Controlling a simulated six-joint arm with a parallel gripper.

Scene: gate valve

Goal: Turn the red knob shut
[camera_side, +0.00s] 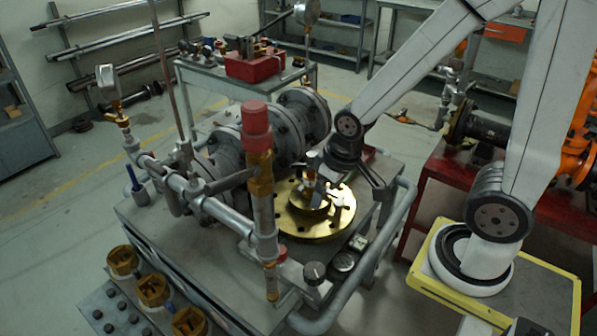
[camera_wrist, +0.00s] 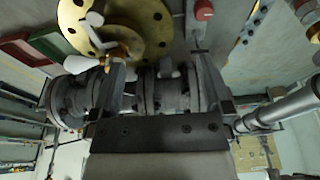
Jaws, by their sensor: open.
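The red knob (camera_side: 256,127) caps an upright brass-and-grey pipe fitting near the middle of the side view. Whether a finger touches the brass parts cannot be told.
The brass flange disc (camera_side: 318,222) lies flat on the grey bench (camera_side: 185,215), with a white-handled part on it. Grey flanged pipework (camera_side: 290,125) stands behind the knob. A thin upright rod (camera_side: 160,60) and a gauge (camera_side: 107,80) stand left. A grey rail (camera_side: 390,235) borders the right side.

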